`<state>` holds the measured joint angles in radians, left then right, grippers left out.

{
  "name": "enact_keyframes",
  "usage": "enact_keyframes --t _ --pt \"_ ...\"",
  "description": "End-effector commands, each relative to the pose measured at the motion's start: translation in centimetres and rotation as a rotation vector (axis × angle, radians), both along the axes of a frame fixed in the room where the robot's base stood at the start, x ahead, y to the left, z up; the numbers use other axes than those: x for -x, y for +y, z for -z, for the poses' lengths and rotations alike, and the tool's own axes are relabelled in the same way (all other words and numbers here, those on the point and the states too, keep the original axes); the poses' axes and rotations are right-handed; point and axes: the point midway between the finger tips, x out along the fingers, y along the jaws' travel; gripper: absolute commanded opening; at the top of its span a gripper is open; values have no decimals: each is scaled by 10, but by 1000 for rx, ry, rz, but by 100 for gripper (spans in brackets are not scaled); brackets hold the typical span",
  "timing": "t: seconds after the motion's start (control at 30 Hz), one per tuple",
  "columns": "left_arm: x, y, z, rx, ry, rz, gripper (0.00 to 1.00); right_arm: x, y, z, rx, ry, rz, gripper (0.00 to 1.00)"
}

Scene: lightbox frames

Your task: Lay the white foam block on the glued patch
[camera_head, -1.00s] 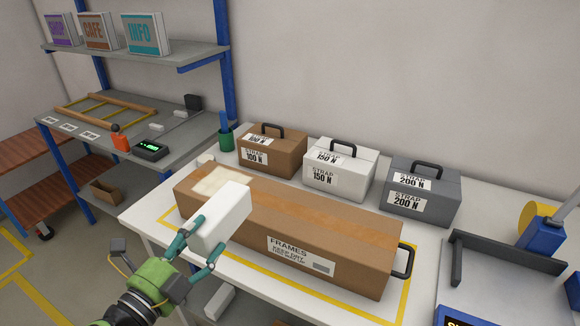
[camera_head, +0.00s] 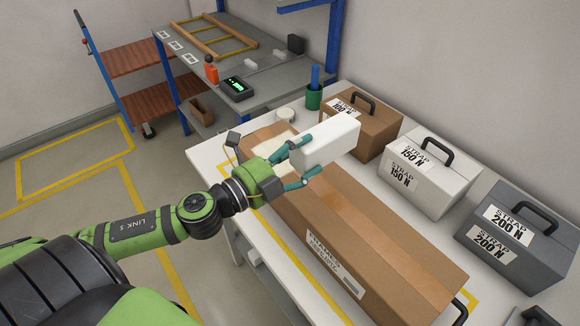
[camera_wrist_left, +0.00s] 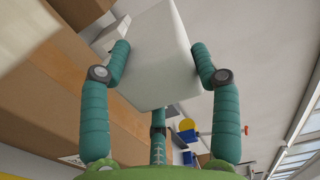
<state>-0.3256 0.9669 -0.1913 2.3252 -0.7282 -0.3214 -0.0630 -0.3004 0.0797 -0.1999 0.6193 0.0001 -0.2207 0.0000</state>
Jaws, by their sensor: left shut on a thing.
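My left gripper (camera_head: 298,166) is shut on the white foam block (camera_head: 330,142) and holds it above the long brown box marked FRAMES (camera_head: 390,240). In the left wrist view the block (camera_wrist_left: 158,58) sits between the teal fingers (camera_wrist_left: 160,72). The glued patch (camera_head: 278,146) is a pale area on the box top near its far left end. It shows just behind and left of my gripper, partly covered by the fingers and block. The block looks raised above the box, with its far end to the right of the patch. My right gripper is not in view.
Brown, white (camera_head: 430,172) and grey (camera_head: 515,230) strap cases stand along the back of the white table (camera_head: 210,152). A green cup (camera_head: 314,97) and a small round white item (camera_head: 285,115) are beyond the patch. A grey bench (camera_head: 270,75) stands behind.

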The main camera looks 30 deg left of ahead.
Motion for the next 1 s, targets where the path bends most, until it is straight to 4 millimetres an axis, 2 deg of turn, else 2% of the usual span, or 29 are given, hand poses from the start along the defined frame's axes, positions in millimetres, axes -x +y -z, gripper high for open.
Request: enact_keyframes --t 0.03,0.2,0.4,0.57,0.8,1.0 --pt "-4 12 10 0 5 -8 36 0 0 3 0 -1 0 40" --pt "-18 50 34 2 4 -10 36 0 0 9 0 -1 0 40" --pt "-31 82 53 2 2 -6 36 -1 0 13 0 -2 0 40" --pt "-34 91 60 2 1 -2 36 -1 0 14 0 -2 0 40" --pt "-35 91 92 7 3 -4 36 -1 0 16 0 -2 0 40" --pt "-34 90 98 1 0 0 36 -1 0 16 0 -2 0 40"
